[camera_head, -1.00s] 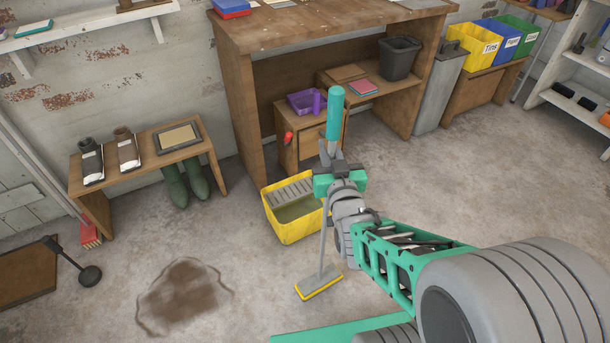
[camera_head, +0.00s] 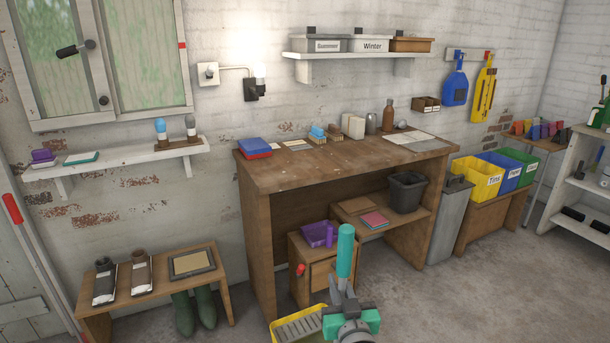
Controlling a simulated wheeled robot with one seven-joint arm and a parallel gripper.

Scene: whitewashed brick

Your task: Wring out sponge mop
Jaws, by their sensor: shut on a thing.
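The sponge mop (camera_head: 346,252) stands with its teal handle grip upright in front of the workbench. Its lower shaft and sponge head are below the frame. My gripper (camera_head: 345,310), grey with teal parts, is shut on the mop's handle below the teal grip. The yellow bucket (camera_head: 288,337) shows only its upper part at the bottom edge, just left of my gripper. A grey ribbed wringer (camera_head: 300,326) lies across its top. The inside of the bucket is mostly cut off.
The wooden workbench (camera_head: 290,178) stands behind, with a small cabinet (camera_head: 310,278) under it. A low bench (camera_head: 165,283) with green boots (camera_head: 184,313) below it is at left. Clear floor (camera_head: 440,310) lies to the right.

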